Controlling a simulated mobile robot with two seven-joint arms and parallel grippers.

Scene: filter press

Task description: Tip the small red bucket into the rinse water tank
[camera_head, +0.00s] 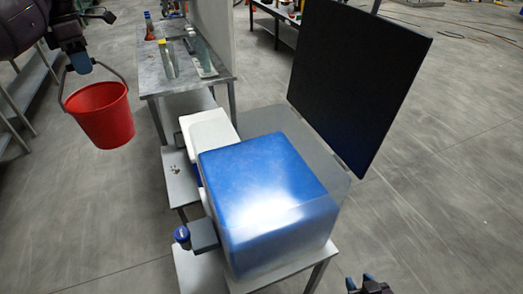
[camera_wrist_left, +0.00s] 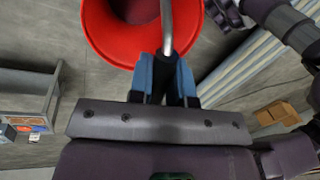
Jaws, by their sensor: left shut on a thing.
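The small red bucket (camera_head: 101,114) hangs upright by its metal handle in the head view, at the left and clear of the bench. My left gripper (camera_head: 80,62) is above it, shut on the handle. The left wrist view shows the bucket's red rim (camera_wrist_left: 98,38) and the handle between the blue fingertips (camera_wrist_left: 167,78). A large box-shaped tank with blue contents (camera_head: 265,185), apparently the rinse water tank, stands on a low stand to the right of the bucket. My right gripper (camera_head: 362,283) shows at the bottom edge, fingertips apart, partly cut off.
A dark upright panel (camera_head: 358,80) stands behind the tank. A white box (camera_head: 209,132) sits beside the tank. A grey table (camera_head: 185,72) with bottles and tools stands farther back. Open floor lies between the bucket and the stand.

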